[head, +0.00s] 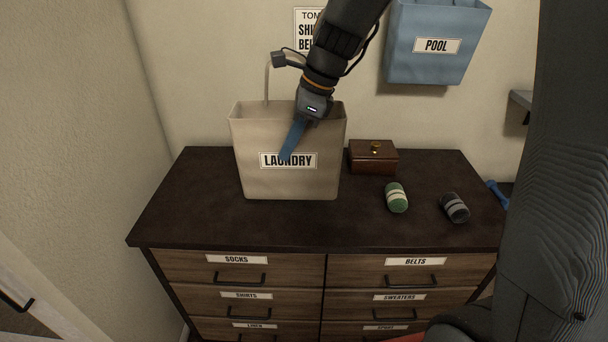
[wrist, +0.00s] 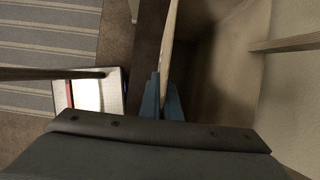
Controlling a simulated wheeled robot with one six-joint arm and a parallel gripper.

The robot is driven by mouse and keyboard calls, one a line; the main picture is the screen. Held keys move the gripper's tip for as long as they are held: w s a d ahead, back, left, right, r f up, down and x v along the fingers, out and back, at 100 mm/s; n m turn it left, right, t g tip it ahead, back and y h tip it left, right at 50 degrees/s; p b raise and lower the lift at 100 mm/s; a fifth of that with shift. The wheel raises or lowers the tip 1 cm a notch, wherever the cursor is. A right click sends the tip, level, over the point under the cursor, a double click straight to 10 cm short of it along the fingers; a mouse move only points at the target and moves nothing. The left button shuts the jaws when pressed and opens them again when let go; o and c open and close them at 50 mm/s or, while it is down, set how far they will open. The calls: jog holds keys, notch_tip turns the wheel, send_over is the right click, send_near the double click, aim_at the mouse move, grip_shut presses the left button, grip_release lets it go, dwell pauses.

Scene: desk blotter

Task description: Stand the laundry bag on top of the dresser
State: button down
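The beige laundry bag (head: 255,180), labelled LAUNDRY, is upright over the left half of the dark dresser top (head: 375,230). Its base looks to be on the surface, though I cannot tell whether it bears its full weight. My gripper (head: 291,145) comes down from above at the bag's front wall, one blue finger showing outside it across the label. In the wrist view my gripper (wrist: 166,98) has a finger on each side of the bag's wall (wrist: 168,45), closed on it. The open inside shows to the right. A handle rises at the back; the other finger is hidden in the head view.
A brown wooden box (head: 374,157), a green rolled item (head: 396,197) and a grey rolled item (head: 455,208) lie right of the bag. A blue POOL bag (head: 437,62) hangs on the wall. The dresser top's front strip and left end are clear.

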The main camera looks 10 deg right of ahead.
notch_tip(320, 180, down, 7)
jog(key=shift+f, duration=0.2)
dwell(0.3)
jog(key=c, duration=2)
grip_release()
jog(key=shift+f, duration=0.1)
jog(key=v, duration=1.2)
jog(key=shift+b, duration=0.4)
